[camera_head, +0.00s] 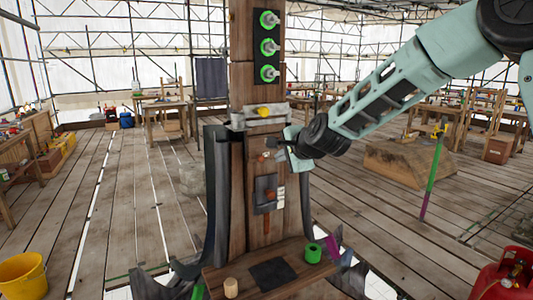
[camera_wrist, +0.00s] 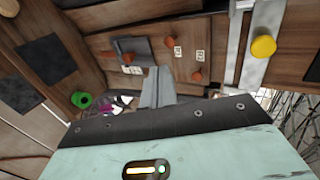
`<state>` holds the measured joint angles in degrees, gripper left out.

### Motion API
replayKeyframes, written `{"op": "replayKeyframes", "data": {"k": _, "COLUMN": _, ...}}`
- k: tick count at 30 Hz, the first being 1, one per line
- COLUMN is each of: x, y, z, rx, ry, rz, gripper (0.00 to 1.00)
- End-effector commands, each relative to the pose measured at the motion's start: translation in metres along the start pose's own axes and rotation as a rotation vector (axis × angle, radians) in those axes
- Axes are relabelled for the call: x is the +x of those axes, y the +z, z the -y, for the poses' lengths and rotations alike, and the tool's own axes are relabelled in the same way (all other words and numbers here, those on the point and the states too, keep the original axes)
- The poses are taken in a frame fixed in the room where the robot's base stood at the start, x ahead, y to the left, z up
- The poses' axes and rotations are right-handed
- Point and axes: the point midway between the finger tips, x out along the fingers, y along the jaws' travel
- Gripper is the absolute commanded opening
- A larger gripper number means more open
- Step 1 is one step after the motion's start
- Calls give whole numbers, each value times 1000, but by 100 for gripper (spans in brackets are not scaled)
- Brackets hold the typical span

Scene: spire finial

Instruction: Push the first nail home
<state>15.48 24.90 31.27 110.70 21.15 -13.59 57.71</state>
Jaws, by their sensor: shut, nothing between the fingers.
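Two orange nail heads stand out of the wooden post's face in the wrist view: one (camera_wrist: 196,75) lower right, one (camera_wrist: 170,41) higher, each near a small white tag. I cannot tell which is the first. My gripper (camera_wrist: 154,75) is shut and empty, its grey fingers in front of the post and to the left of the lower nail head in the wrist view. A gap or contact with the wood cannot be told. In the head view my gripper (camera_head: 276,143) is beside the post (camera_head: 238,185), below the metal band, and its wrist hides part of the face.
A grey metal band (camera_wrist: 238,45) with a yellow knob (camera_wrist: 263,46) crosses the post. A dark plate (camera_head: 265,190) with an orange part sits lower. A shelf (camera_head: 232,276) at the foot bears a green ring (camera_head: 313,253) and a wooden cylinder (camera_head: 231,288).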

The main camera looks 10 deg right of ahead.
Motion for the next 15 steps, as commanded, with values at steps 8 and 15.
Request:
{"op": "replayKeyframes", "data": {"k": 8, "x": 47, "y": 1, "z": 2, "rx": 1, "ry": 2, "rz": 2, "gripper": 0}}
{"op": "replayKeyframes", "data": {"k": 15, "x": 78, "y": 1, "z": 15, "rx": -2, "ry": 2, "rz": 0, "gripper": 0}}
